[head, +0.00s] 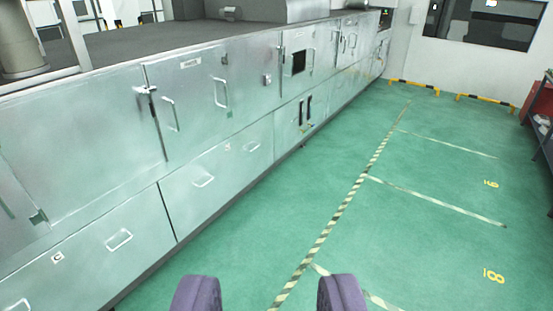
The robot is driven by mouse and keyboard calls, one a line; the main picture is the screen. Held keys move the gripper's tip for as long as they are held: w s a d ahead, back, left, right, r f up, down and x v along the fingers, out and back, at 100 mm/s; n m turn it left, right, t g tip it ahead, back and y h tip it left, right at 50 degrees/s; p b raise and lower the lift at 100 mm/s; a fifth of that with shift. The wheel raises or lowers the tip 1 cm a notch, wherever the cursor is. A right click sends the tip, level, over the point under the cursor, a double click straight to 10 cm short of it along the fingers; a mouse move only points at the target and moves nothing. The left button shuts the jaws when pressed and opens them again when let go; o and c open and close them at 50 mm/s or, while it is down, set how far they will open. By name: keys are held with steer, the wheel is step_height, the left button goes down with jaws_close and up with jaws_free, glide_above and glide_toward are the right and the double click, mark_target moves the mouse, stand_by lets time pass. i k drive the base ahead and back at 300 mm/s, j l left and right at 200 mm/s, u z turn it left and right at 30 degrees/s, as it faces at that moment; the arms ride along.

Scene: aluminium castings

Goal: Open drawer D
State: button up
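A row of metallic cabinets runs from the lower left to the far back, with drawers along its lower part. One drawer (222,190) has a bar handle (203,178) and a small label whose letter I cannot read. I cannot tell for sure which one is drawer D. My gripper (268,294) is open and empty at the bottom edge, over the floor to the right of the cabinets and touching no handle.
Cabinet doors (195,95) with handles and latches sit above the drawers. The green floor (330,165) is clear, with a striped line and painted numbers. Yellow-black barriers (412,84) stand at the back wall. A shelf with a red item (541,103) is at the right edge.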

mark_target(191, 194)
steer(key=i, duration=4.95)
steer(key=i+j, duration=0.6)
steer(key=i, duration=0.2)
